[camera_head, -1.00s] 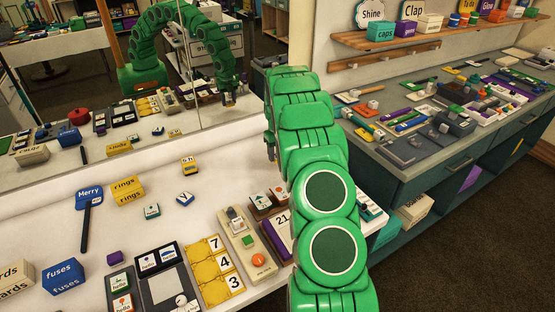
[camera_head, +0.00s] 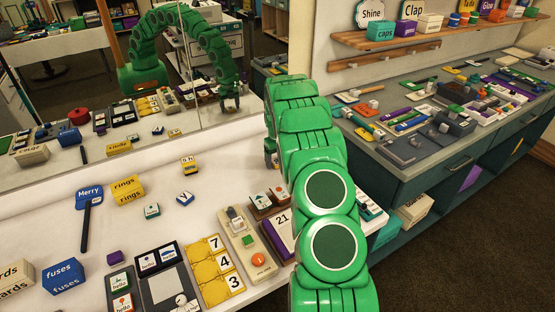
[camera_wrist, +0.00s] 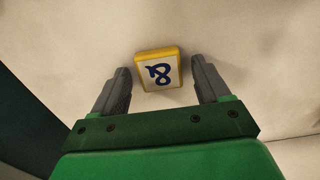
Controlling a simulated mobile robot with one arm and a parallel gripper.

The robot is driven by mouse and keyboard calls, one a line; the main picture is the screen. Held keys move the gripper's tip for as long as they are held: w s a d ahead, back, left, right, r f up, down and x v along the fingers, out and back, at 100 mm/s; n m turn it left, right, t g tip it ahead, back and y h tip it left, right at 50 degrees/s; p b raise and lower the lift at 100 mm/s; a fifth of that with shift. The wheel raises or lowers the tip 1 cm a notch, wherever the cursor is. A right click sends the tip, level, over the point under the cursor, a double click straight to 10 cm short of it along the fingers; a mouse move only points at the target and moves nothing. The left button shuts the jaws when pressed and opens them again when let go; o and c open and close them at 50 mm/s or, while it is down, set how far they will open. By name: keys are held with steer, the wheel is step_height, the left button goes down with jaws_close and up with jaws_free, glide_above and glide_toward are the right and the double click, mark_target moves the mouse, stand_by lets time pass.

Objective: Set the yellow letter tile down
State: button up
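In the wrist view a small yellow tile (camera_wrist: 159,70) with a pale face and a dark blue character lies on a pale surface. The character looks like an 8 or a turned letter. My gripper (camera_wrist: 160,82) is open, with one grey finger on each side of the tile and gaps showing between fingers and tile. In the head view my gripper is mostly hidden behind my green arm, with a grey finger (camera_head: 270,159) showing at its left edge. The tile itself is hidden there. The mirror shows my gripper low with its fingers apart.
Yellow number cards (camera_head: 215,268) lie in front. A mirror (camera_head: 150,90) stands behind. Bare tabletop lies around (camera_head: 225,165).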

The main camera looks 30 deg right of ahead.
mark_target(277, 161)
steer(key=shift+r, duration=0.15)
step_height(277, 161, up, 11)
steer(key=s+a+r, duration=0.9)
steer(key=a+r, duration=0.2)
steer(key=r, duration=0.1)
steer(key=s+a+r, duration=0.2)
steer(key=s+a, duration=0.3)
steer(key=s, duration=0.4)
steer(key=s+a+r+g, duration=0.1)
steer(key=s+a+r, duration=0.2)
steer(key=s+a, duration=0.45)
steer(key=s+a+r, duration=0.2)
steer(key=s+a, duration=0.2)
steer(key=s, duration=0.7)
steer(key=s+a+f, duration=0.2)
steer(key=s+a, duration=0.1)
steer(key=s, duration=1.3)
steer(key=shift+a+g, duration=0.15)
steer(key=shift+g, duration=0.25)
